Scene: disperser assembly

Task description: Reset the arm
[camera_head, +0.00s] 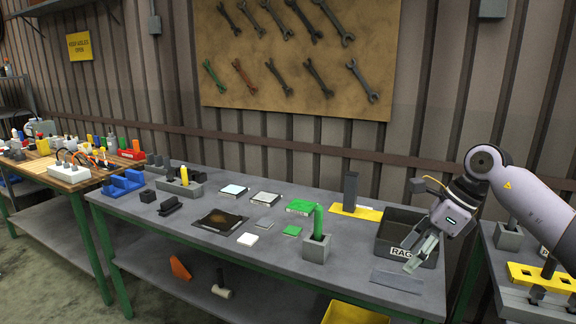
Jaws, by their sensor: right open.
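My right arm (535,205) comes in from the right. My right gripper (422,254) hangs tilted over the front right part of the black bin (392,218), which has a label on its front. The gripper is open, and I see nothing between its fingers. The bin's label is partly covered by the fingers. My left arm and left gripper do not show in this view.
The grey table (340,280) holds a green tool in a grey block (316,248), a dark post on a yellow base (346,208), green and white square parts and a dark mat (220,221). A second table stands at the right.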

